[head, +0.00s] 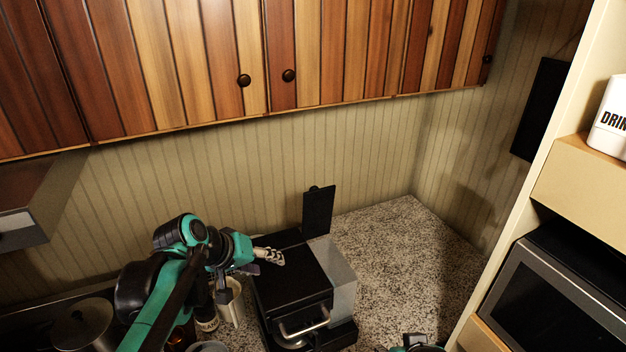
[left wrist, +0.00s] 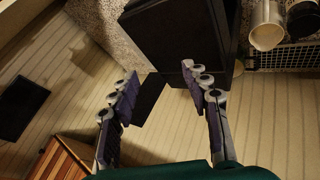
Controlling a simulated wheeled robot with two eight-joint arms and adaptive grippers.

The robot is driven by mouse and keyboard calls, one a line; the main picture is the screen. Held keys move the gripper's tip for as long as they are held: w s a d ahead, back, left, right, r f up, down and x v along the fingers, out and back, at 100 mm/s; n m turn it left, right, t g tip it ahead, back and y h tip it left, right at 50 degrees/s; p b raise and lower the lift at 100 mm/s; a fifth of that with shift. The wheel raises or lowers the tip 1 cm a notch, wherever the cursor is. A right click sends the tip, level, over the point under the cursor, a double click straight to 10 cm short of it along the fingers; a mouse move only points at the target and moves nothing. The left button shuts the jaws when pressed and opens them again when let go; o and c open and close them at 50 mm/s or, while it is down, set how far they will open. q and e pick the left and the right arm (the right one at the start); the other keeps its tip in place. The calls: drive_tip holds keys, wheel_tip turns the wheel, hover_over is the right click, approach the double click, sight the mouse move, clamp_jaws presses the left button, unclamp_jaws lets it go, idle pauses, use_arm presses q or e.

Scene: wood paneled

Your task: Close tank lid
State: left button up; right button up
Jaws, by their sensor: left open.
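A black coffee machine (head: 290,280) with a silver front handle stands on the counter. Its pale, translucent tank (head: 340,272) is on the right side. The black tank lid (head: 318,211) stands upright, open, at the rear of the machine. My left gripper (head: 270,259) is open and empty over the machine's top left, left of and nearer than the lid. In the left wrist view, the open fingers (left wrist: 160,72) are spread, with the dark lid (left wrist: 149,98) showing beyond and between them and the machine body (left wrist: 180,38) above. I see no contact with the lid.
The granite counter (head: 410,260) right of the machine is clear. A cup (head: 231,302) and other containers stand left of it, under my left arm. Wooden cabinets (head: 240,50) hang above. A microwave (head: 560,295) is at right. Part of my right arm shows at the bottom edge.

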use_arm(q)
drive_tip(key=w+d+r+n+h, duration=0.1)
drive_tip(key=w+d+h, duration=0.1)
drive_tip(key=w, duration=0.6)
drive_tip(key=w+d+r+h, duration=0.2)
drive_tip(key=w+h, duration=0.1)
drive_tip(key=w, duration=0.6)
drive_tip(key=h, duration=0.4)
approach(315, 211)
drive_tip(key=w+d+r, duration=0.2)
drive_tip(key=w+r, duration=0.3)
drive_tip(key=shift+f+p+x, duration=0.15)
drive_tip(key=shift+p+x, duration=0.2)
drive_tip(key=shift+x, duration=1.55)
drive_tip(key=shift+f+p+x, duration=0.2)
drive_tip(key=shift+p+x, duration=0.1)
drive_tip(key=shift+x, duration=1.6)
drive_tip(key=shift+a, duration=0.1)
clamp_jaws()
